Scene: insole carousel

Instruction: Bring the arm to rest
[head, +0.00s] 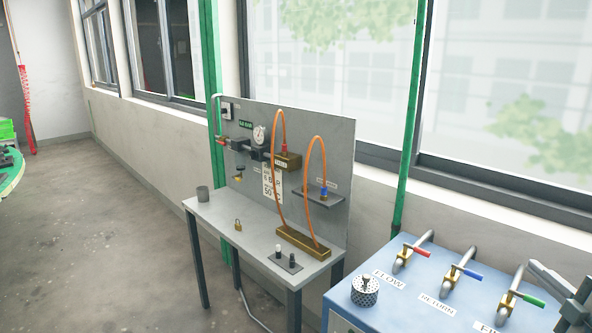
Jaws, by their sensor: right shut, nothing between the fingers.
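My right gripper (574,309) shows at the right edge of the head view, partly cut off by the frame. It is dark grey, shut and empty. It is over the right end of the blue cabinet top (385,262), near the green-handled valve (512,294). I cannot tell whether it touches anything. My left gripper is not in view.
A grey bench (225,222) with a back panel, orange hoses and a padlock (238,225) stands left. Floor beyond is clear.

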